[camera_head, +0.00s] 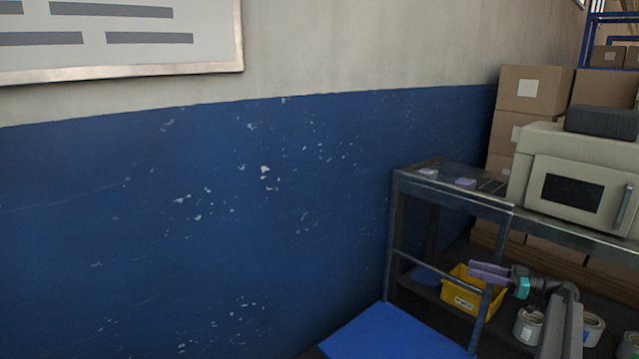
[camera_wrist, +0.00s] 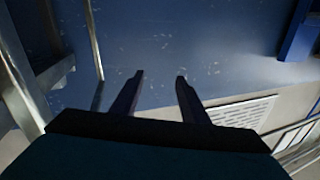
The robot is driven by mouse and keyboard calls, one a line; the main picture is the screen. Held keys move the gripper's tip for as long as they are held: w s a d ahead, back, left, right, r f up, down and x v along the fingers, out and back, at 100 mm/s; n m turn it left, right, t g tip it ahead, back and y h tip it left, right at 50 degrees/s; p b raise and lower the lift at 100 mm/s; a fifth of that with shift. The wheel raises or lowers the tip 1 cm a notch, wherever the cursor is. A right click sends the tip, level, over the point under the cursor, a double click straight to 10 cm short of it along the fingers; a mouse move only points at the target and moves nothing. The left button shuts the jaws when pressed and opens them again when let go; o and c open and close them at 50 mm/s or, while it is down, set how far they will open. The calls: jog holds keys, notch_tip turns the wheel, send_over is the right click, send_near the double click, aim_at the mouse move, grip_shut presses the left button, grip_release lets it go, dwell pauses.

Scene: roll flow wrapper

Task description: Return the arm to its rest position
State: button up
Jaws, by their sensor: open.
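My gripper (camera_head: 488,270) shows at the lower right of the head view, in front of the metal bench's lower part. Its two purple-grey fingers point left. In the wrist view my gripper (camera_wrist: 158,78) has its two dark fingers apart, with nothing between them. Beyond the fingers are the blue painted wall and part of a wall panel. My arm's links run from the gripper down to the right in the head view.
A metal bench (camera_head: 455,188) holds a beige microwave-like machine (camera_head: 578,185). A yellow bin (camera_head: 462,300) and several tape rolls (camera_head: 528,325) stand low behind my arm. Cardboard boxes (camera_head: 535,90) are stacked at the back right.

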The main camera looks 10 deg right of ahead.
jog(key=w+a+f+g+y+p, duration=0.1)
jog(key=w+a+f+g+p, duration=0.15)
jog(key=a, duration=0.55)
jog(key=w+a+f+g+p, duration=0.1)
jog(key=a+f, duration=0.3)
jog(key=a, duration=0.4)
jog(key=s+a+f+g+p, duration=0.25)
jog(key=s+a+f, duration=0.2)
jog(key=a, duration=0.65)
jog(key=s+a+f+g+h+p, duration=0.1)
jog(key=s+a+f+g+p, duration=0.3)
jog(key=a, duration=0.6)
jog(key=s+a+f+g+p, duration=0.1)
jog(key=s+a+f, duration=0.2)
jog(key=a+f, duration=0.55)
jog(key=s+a+f+g+h+p, duration=0.2)
jog(key=s+a, duration=0.3)
jog(key=s, duration=0.3)
jog(key=s+a+f+m+g+h+p, duration=0.15)
jog(key=s+a, duration=0.25)
jog(key=s, duration=0.4)
jog(key=s+a+f+g+h+p, duration=0.1)
jog(key=s+a+f+g+h, duration=0.15)
jog(key=s+a, duration=0.35)
jog(key=s+d+f+m+h+p, duration=0.1)
jog(key=s+d+m+h, duration=0.5)
jog(key=s+d, duration=0.7)
jog(key=shift+s+f+m+g+h+p, duration=0.35)
jog(key=shift+s+f+h, duration=0.2)
jog(key=shift+h, duration=0.25)
